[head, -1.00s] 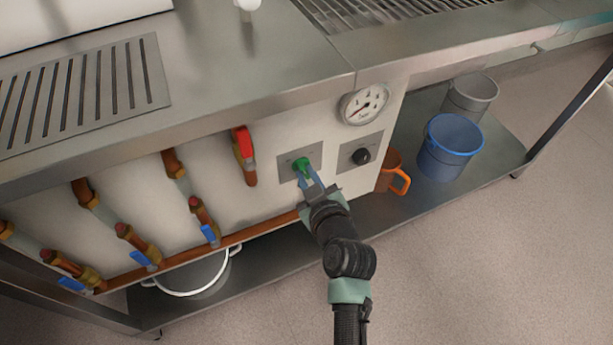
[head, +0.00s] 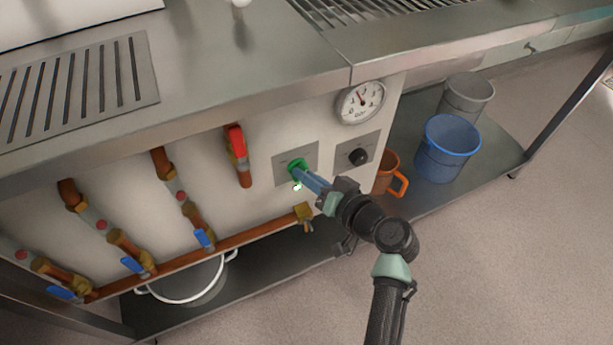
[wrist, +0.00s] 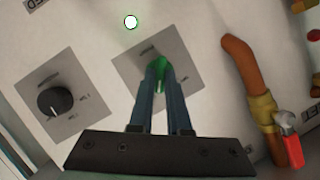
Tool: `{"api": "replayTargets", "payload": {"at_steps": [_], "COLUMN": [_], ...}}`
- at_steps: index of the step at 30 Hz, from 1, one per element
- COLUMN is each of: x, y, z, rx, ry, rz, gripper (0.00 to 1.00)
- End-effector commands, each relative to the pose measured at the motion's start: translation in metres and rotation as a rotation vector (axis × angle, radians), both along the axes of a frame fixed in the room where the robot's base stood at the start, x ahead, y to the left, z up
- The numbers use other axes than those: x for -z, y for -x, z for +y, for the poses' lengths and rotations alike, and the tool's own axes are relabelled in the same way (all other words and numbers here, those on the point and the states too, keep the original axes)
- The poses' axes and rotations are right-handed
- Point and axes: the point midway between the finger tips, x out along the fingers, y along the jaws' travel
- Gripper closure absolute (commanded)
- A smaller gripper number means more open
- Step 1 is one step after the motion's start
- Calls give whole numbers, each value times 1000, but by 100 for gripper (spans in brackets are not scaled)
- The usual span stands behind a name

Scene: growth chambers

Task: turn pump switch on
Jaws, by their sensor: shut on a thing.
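The green pump switch (head: 297,168) is a knob on a grey square plate (head: 281,178) on the white front panel under the steel counter. My gripper (head: 301,172) reaches it from the lower right, its blue fingers shut on the knob. In the wrist view the green knob (wrist: 159,64) sits between the two fingertips (wrist: 160,72), which hide part of it. A small lit green-white lamp (wrist: 131,22) shows on the panel near the plate in the wrist view. The label text on the plate is too small to read.
A black knob (head: 358,157) on its own plate and a round gauge (head: 360,102) are to the right. A red-handled valve (head: 237,141) and copper pipes are to the left. Blue (head: 449,148) and grey buckets stand on the lower shelf. Open floor lies at the right.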

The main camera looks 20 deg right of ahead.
Motion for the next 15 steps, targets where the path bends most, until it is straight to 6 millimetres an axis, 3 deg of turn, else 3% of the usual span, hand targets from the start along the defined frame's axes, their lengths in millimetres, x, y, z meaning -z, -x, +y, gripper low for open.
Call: {"api": "replayTargets", "payload": {"at_steps": [15], "x": [2], "y": [0], "z": [-1], "rx": [-2], "ry": [-203], "rz": [8], "gripper": [100]}}
